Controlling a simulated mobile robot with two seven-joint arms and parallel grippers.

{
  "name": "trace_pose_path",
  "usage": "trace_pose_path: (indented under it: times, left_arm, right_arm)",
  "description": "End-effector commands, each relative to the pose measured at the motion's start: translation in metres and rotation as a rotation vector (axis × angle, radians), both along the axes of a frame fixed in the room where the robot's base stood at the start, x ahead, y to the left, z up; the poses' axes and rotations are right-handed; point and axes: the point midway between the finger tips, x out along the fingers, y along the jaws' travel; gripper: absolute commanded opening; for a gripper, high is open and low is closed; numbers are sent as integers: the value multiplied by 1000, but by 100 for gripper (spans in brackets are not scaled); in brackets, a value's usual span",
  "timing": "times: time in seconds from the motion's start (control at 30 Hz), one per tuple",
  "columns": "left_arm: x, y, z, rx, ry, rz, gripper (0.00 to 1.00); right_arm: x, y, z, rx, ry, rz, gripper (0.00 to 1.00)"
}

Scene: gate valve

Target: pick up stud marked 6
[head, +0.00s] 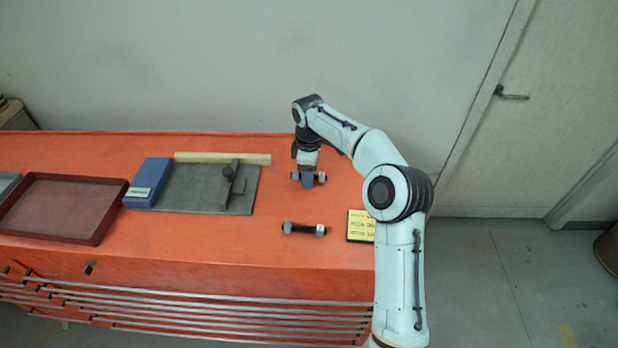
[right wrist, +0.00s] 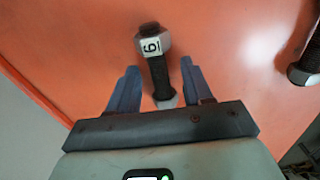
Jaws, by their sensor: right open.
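The stud marked 6 (right wrist: 158,78) is a dark threaded rod with a grey nut near each end. A white label with the digit (right wrist: 151,46) is on its far nut. It lies on the orange bench top between the blue fingers of my right gripper (right wrist: 158,65), which is open. In the head view the right gripper (head: 308,182) points down over this stud, whose nut end (head: 322,178) shows beside the fingers. I cannot tell if the fingers touch it. My left gripper is not in view.
Another stud (head: 303,229) lies nearer the front edge; it also shows in the right wrist view (right wrist: 306,66). A yellow card (head: 360,226) is right of it. A grey mat (head: 190,197), blue box (head: 148,182), wooden strip (head: 222,158) and dark red tray (head: 98,226) lie left.

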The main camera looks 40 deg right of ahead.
Motion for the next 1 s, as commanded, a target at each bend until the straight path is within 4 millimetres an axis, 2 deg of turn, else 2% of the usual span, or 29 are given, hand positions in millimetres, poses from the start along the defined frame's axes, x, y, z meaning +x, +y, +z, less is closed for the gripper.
trace_pose_path:
  times: [0.17, 0.27, 0.3, 0.33, 0.67, 0.77, 1.0]
  left_arm:
    - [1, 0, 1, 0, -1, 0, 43]
    - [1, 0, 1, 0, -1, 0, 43]
    - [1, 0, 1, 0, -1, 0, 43]
    - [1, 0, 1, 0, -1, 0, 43]
    - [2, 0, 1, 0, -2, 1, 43]
    - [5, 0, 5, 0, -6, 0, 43]
    - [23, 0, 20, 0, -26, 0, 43]
  right_arm:
    - [1, 0, 1, -1, -2, 0, 50]
    - [1, 0, 1, -1, -2, 0, 21]
    - [1, 0, 1, -1, -2, 0, 8]
    - [1, 0, 1, -1, -2, 0, 0]
    - [1, 0, 4, -1, -4, 0, 0]
    - [2, 0, 16, -1, -6, 0, 0]
    - [4, 0, 66, -2, -11, -1, 0]
